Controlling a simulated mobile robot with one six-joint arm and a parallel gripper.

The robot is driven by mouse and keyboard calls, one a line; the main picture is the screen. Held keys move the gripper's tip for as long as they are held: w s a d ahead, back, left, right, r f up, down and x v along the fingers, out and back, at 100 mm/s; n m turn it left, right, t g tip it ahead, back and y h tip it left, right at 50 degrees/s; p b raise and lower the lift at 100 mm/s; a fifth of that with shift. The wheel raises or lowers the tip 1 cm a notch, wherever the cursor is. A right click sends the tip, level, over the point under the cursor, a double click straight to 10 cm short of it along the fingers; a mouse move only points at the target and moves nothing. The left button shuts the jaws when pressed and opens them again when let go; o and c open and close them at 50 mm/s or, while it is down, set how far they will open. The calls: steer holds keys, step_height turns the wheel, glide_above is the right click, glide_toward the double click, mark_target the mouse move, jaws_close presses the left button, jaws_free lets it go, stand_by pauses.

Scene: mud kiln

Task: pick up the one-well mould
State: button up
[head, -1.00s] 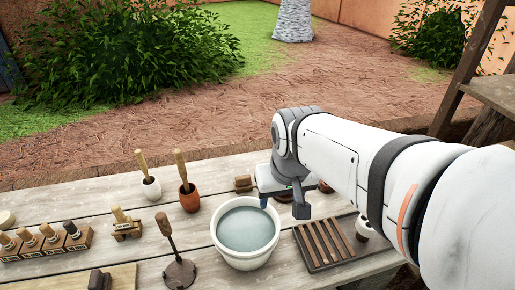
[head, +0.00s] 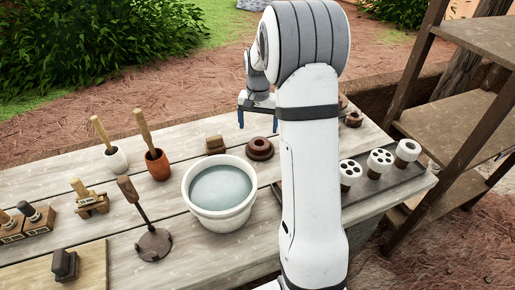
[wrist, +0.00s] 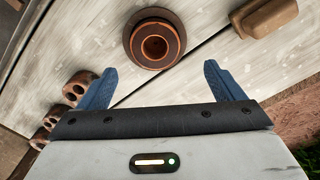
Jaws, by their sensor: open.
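A round brown piece with a wide flange and one central well, which fits the one-well mould (head: 260,148), stands on the plank table behind the white bowl in the head view. In the wrist view the one-well mould (wrist: 174,40) lies at top centre, beyond the fingertips and apart from them. My gripper (head: 258,117) is open and empty above the table's back part. In the wrist view my gripper (wrist: 158,82) shows two blue fingers spread wide. Smaller brown pieces with holes (wrist: 77,86) stand at the left; their well counts are unclear.
A brown block (head: 215,144) stands beside the mould. The white bowl of water (head: 222,208) is in front. My arm hides part of the table. Wooden shelves (head: 480,105) stand at far right.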

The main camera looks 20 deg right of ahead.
mark_target(260, 142)
steer(key=f, duration=0.7)
steer(key=shift+s+d, duration=0.2)
steer(key=shift+s, duration=0.05)
steer(key=shift+c, duration=0.3)
steer(key=shift+r, duration=0.1)
steer(key=c, duration=1.2)
steer(key=shift+o, duration=0.2)
